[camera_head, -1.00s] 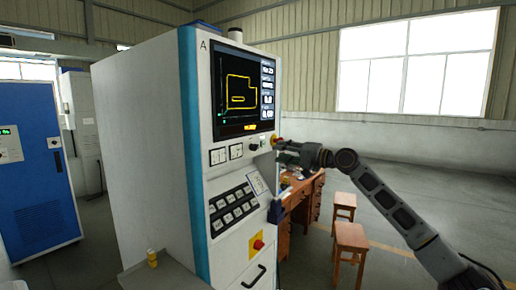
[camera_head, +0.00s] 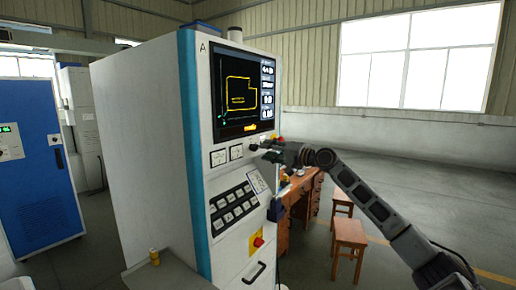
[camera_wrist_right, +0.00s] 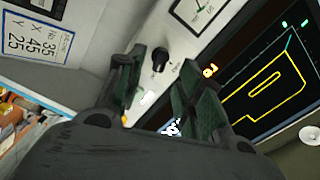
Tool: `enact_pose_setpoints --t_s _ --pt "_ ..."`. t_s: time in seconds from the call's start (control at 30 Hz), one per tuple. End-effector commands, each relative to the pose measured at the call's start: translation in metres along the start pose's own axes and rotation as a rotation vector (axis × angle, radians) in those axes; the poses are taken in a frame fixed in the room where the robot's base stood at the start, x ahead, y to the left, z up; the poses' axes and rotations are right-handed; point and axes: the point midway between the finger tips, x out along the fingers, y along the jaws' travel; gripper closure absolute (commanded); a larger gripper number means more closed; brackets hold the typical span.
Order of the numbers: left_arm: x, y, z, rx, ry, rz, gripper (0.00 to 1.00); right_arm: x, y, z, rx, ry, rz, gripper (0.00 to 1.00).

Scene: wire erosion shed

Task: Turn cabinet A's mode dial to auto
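Cabinet A (camera_head: 150,140) is a tall white cabinet with a teal corner strip, the letter A and a dark screen with yellow outlines. Its mode dial (camera_wrist_right: 160,58), a small black knob on a light panel, shows in the right wrist view. The dial lies just beyond and between the fingertips of my right gripper (camera_wrist_right: 152,72). The fingers are spread apart and hold nothing visible. In the head view the right gripper (camera_head: 268,150) is at the panel below the screen and partly hides the dial area. The dial's setting is too small to read. My left gripper is out of view.
Two analog meters (camera_head: 227,155) sit left of the dial, with a sloped button keypad (camera_head: 233,210) below. A red emergency button (camera_head: 257,242) is lower on the cabinet. A wooden desk (camera_head: 305,200) and stools (camera_head: 348,240) stand right; the floor beyond is open.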

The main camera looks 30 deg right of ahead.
Motion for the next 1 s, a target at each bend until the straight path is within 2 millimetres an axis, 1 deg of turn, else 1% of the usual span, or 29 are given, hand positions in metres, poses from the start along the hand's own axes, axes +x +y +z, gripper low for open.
enact_pose_setpoints --t_s 0.03,0.6,0.8,1.0 --pt "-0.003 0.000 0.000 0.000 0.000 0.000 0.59 0.004 -0.002 -0.001 0.002 0.001 -0.001 0.63" --pt "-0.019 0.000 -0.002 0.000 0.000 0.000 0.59 0.043 -0.001 -0.001 0.002 0.001 -0.001 0.63" --pt "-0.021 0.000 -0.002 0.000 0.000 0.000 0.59 0.051 0.000 0.000 0.001 0.000 0.000 0.63" --pt "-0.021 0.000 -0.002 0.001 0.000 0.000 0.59 0.052 0.000 0.000 0.000 0.000 0.000 0.63"
